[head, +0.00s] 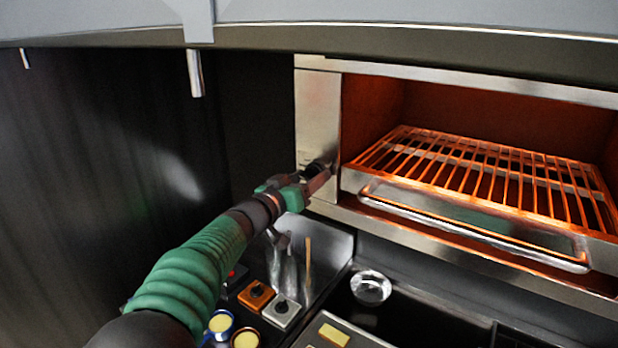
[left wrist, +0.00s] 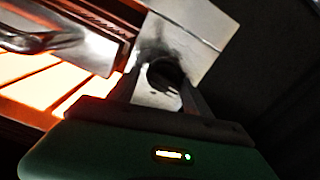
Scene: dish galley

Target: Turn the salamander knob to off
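The salamander (head: 318,115) is a steel grill with a glowing orange inside, at the right in the head view. Its dark round knob (left wrist: 164,72) sits on the steel front panel (left wrist: 190,30) in the left wrist view. My left gripper (head: 318,178) reaches to the lower part of that panel, and in the head view it mostly hides the knob. In the left wrist view the two fingers of my left gripper (left wrist: 162,85) stand apart, one on each side of the knob. Contact is not clear. The knob's pointer cannot be made out. My right gripper is not in view.
A wire rack (head: 470,170) and a front handle (head: 470,225) lie right of the panel. Below are a metal bowl (head: 371,287), an orange switch block (head: 256,294), a grey one (head: 282,311) and yellow-filled cups (head: 220,323). A hood edge (head: 400,38) runs above.

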